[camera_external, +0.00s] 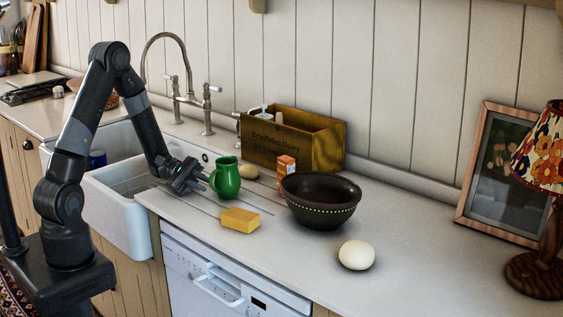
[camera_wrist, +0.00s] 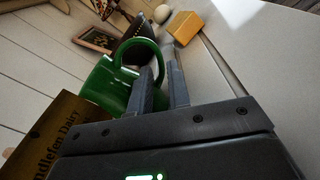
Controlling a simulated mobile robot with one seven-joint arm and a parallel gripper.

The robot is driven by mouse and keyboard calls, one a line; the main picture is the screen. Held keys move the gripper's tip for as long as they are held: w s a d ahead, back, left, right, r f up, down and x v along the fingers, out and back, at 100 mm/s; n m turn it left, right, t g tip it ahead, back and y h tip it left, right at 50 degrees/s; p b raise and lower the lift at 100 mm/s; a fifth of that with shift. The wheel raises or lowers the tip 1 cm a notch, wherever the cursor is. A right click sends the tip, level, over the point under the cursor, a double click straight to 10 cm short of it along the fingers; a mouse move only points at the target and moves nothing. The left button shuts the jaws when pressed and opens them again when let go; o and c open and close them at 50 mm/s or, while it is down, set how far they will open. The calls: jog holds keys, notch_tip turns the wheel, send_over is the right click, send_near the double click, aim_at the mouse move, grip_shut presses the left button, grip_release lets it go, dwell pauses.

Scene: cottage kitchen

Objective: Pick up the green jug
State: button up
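The green jug (camera_external: 229,179) stands upright on the worktop, with its handle on the side facing my gripper (camera_external: 204,178). My gripper is just left of the jug, low over the worktop by the sink edge. In the wrist view, the jug (camera_wrist: 107,86) is beyond the fingers, and its curved handle rises above them. My gripper (camera_wrist: 160,68) is open there, with a gap between its two fingers. The lower part of the handle appears in line with that gap. The left finger covers part of the jug, and I cannot tell whether either finger touches it.
A yellow sponge (camera_external: 240,220) lies in front of the jug. A dark bowl (camera_external: 320,205) and a small orange box (camera_external: 286,168) are to its right. A wooden crate (camera_external: 325,150) and a potato-like item (camera_external: 248,171) are behind.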

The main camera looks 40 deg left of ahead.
aim_at(213, 187)
jog(key=d, duration=0.5)
grip_shut()
dwell(0.4)
